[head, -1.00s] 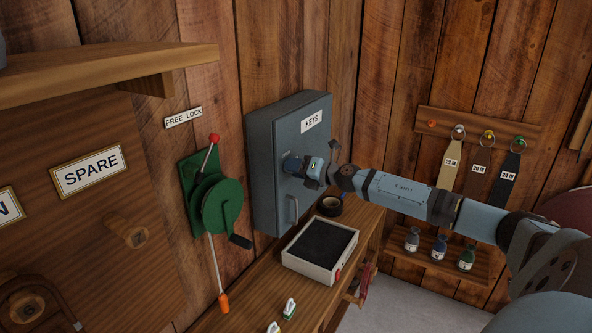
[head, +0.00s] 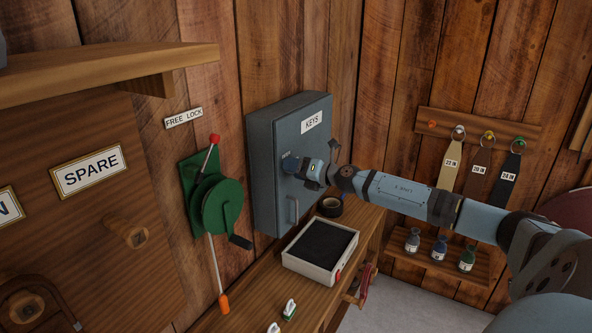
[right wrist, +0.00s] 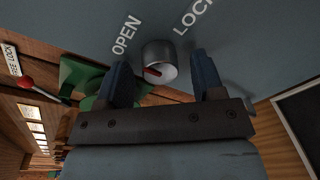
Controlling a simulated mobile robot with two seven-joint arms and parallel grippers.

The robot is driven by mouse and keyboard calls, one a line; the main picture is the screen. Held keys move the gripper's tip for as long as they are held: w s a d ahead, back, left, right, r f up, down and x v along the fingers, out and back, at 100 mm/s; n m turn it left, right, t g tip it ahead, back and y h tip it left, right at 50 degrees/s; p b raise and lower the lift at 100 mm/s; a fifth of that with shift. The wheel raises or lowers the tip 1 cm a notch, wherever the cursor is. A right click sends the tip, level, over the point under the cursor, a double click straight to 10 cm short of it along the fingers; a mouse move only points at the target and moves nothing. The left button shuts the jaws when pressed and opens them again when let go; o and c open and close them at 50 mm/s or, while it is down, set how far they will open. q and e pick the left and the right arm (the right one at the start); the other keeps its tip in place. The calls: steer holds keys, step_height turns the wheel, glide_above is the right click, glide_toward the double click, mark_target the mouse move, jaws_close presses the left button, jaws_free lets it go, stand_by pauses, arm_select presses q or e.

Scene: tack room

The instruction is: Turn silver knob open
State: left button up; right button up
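The silver knob (right wrist: 158,60) sits on the face of the grey key cabinet (head: 277,110). It is a short metal cylinder with a red mark on its lower left side. The word OPEN (right wrist: 126,36) is printed to its left and LOCK to its right. My right gripper (right wrist: 161,72) is open, its two blue fingers on either side of the knob with a visible gap to each. In the head view the right gripper (head: 292,165) is close against the cabinet door and hides the knob. My left gripper is not in view.
A door handle (head: 293,210) is low on the cabinet. A green crank winch (head: 218,205) with a red-tipped lever is on the wall to the left. Below, a grey tray (head: 320,250) and a black tape roll (head: 331,206) sit on the wooden bench.

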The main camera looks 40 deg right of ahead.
steer(key=shift+s, duration=0.1)
arm_select(q)
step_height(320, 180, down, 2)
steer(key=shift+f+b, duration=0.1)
steer(key=shift+b, duration=1)
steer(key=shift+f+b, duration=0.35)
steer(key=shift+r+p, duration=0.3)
arm_select(e)
steer(key=v, duration=1.3)
steer(key=shift+s+d, duration=0.15)
steer(key=shift+s, duration=0.1)
